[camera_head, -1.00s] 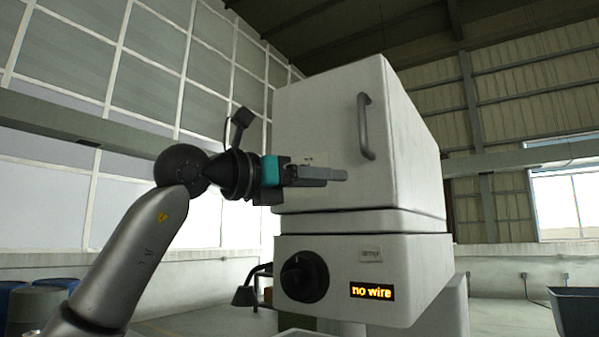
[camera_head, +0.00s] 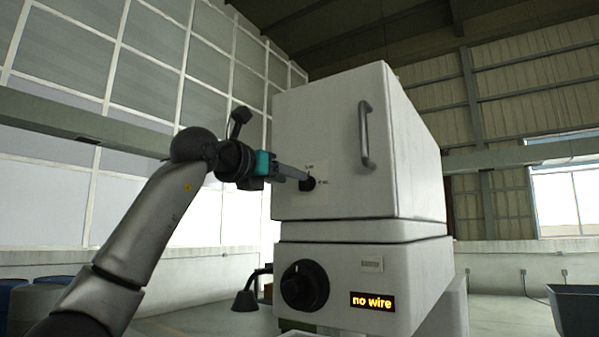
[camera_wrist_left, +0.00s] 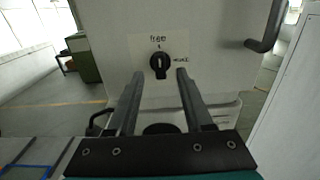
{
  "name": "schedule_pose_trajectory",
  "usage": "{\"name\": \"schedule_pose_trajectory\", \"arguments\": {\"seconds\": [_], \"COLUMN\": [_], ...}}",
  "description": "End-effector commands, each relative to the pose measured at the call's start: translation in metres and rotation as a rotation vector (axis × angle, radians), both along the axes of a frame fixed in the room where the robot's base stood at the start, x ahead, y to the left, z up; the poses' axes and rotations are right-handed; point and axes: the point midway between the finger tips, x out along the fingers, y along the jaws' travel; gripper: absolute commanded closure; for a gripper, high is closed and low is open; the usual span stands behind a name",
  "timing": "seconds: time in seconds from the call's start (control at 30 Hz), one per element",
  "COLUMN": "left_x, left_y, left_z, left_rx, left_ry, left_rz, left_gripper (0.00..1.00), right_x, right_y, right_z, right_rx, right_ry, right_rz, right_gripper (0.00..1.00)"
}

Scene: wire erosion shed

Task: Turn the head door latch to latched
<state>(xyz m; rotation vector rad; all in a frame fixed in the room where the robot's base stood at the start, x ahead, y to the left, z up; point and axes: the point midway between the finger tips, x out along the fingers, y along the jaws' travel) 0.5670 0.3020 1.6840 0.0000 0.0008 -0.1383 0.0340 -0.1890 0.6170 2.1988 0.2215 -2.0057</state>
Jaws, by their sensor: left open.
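The head door latch is a small black round knob (camera_head: 308,184) on the left part of the white head door (camera_head: 335,120). In the left wrist view the latch (camera_wrist_left: 159,66) shows a light mark that looks upright, with small lettering above and to its right. My left gripper (camera_wrist_left: 160,78) is open, its two fingers pointing at the door on either side of the line to the latch. In the head view the left gripper (camera_head: 298,176) overlaps the latch's left edge; whether it touches cannot be told. My right gripper is in neither view.
A grey bar handle (camera_head: 365,134) stands out from the door to the right of the latch. Below are a large black dial (camera_head: 304,285) and a display (camera_head: 372,301) reading "no wire". Blue drums stand at lower left, a dark bin (camera_head: 582,308) at lower right.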

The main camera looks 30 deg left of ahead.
Motion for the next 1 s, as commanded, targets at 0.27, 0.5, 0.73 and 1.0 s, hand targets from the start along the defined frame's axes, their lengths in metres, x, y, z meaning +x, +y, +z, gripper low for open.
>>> {"name": "schedule_pose_trajectory", "arguments": {"seconds": [0.27, 0.5, 0.73, 1.0], "left_x": [0.039, 0.047, 0.047, 0.047], "left_y": [-0.006, -0.007, -0.007, -0.007], "left_z": [0.002, 0.0, 0.0, 0.0], "left_rx": [-0.001, 0.0, 0.0, 0.0], "left_ry": [0.001, 0.0, 0.0, -0.001], "left_rz": [-0.001, 0.0, -0.001, -0.001], "left_gripper": [0.49, 0.49, 0.53, 0.84], "right_x": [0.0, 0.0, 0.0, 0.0], "right_y": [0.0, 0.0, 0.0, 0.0], "right_z": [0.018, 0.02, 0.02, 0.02], "right_rx": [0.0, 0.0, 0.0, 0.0], "right_ry": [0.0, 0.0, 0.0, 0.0], "right_rz": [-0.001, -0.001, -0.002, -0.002], "right_gripper": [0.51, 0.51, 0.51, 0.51]}}
